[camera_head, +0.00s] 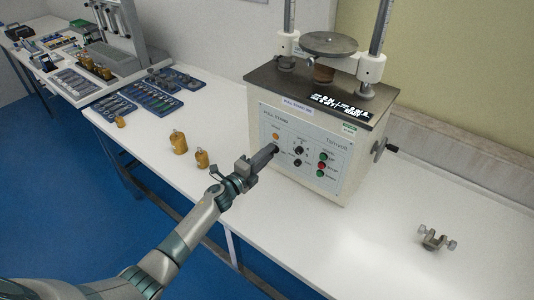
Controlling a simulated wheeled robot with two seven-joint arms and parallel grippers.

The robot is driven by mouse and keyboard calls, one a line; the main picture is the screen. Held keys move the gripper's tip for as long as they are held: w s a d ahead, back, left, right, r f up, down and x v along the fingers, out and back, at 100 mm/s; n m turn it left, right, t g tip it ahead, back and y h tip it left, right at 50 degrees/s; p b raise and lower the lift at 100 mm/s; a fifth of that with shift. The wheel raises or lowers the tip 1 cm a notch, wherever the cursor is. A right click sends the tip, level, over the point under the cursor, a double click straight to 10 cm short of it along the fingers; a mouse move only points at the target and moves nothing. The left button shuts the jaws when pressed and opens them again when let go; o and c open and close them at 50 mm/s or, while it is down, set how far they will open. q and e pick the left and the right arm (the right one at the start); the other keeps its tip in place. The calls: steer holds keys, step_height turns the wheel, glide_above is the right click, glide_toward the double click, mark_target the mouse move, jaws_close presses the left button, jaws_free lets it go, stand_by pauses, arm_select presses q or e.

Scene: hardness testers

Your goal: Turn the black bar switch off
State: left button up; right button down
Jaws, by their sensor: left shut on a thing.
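The pull stand tester (315,190) is a cream box with a dark top and a front panel of buttons and knobs. My left gripper (268,155) reaches the left part of this panel from the lower left. Its fingers are shut on a small black bar switch, which is mostly hidden by the fingertips, so its exact angle cannot be told. A black rotary knob (300,150) sits to the right of the fingers, with another small black knob (297,163) below it. An orange button (276,136) is above the fingertips. My right gripper is not in view.
Red and green buttons (322,165) line the panel's right side. A crank handle (385,149) sticks out of the tester's right side. Brass weights (179,142) and blue tool trays (158,95) lie to the left. A metal clamp (435,239) lies at right. The front white bench is clear.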

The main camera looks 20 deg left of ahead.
arm_select(q)
steer(key=shift+f+n, duration=0.1)
steer(key=shift+n, duration=0.5)
steer(key=o, duration=1)
steer(key=shift+o, duration=0.2)
steer(key=shift+s, duration=0.15)
steer(key=b+v, duration=0.3)
steer(key=v, duration=1.4)
steer(key=shift+s+a+n, duration=0.1)
steer(key=shift+n, duration=0.2)
